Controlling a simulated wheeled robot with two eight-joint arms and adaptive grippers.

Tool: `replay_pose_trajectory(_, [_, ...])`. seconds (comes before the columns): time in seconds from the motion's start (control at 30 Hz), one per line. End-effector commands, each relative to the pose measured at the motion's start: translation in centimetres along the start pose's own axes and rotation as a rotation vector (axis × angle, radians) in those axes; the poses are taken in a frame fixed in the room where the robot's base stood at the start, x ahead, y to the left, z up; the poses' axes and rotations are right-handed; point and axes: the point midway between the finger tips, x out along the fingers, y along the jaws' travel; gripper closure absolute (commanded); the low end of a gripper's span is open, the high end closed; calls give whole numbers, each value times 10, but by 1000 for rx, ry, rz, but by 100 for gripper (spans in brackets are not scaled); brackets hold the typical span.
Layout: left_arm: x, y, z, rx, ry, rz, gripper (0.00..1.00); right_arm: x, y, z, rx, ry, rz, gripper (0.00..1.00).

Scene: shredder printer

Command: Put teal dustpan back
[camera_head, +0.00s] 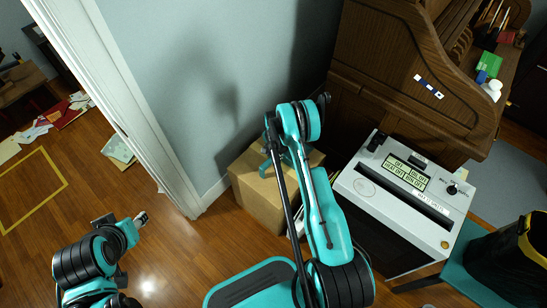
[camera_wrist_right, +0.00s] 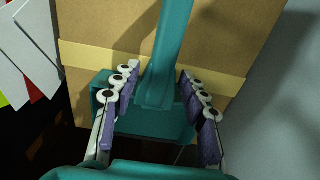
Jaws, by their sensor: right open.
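The teal dustpan (camera_wrist_right: 165,60) is in the right wrist view, with its long handle running up in front of a cardboard box (camera_wrist_right: 110,45). A broader teal part lies at the handle's lower end. My right gripper (camera_wrist_right: 157,82) is open, with its purple-padded fingers on either side of the handle. I cannot tell whether either finger touches it. In the head view my right arm reaches to the box, and the gripper and dustpan are mostly hidden or hard to tell apart there. My left gripper (camera_head: 137,220) is low at the left, away from the box; its opening is unclear.
The box (camera_head: 262,200) stands on the wood floor against the wall, left of a white-topped shredder (camera_head: 405,190). A wooden desk (camera_head: 400,80) stands behind. A black bin (camera_head: 510,262) is at the right.

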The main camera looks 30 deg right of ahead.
Motion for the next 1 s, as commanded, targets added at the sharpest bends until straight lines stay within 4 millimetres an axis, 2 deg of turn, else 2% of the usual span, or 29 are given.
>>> replay_pose_trajectory(0.03, [-7,0,-5,0,0,0,60,-18,0,0,0,0,0,57])
replay_pose_trajectory(0.2, [-18,0,-13,0,0,0,60,-55,0,0,0,0,0,57])
replay_pose_trajectory(0.57, [-25,0,-18,0,0,0,60,-102,-2,2,-18,5,-7,57])
replay_pose_trajectory(0.67, [-25,0,-18,0,0,0,60,-137,-8,6,-69,22,-28,57])
replay_pose_trajectory(0.87, [-25,0,-18,0,0,0,60,-246,-13,34,-252,86,-99,57])
replay_pose_trajectory(1.0, [-25,0,-18,0,0,0,60,-317,-2,63,-390,140,-149,57])
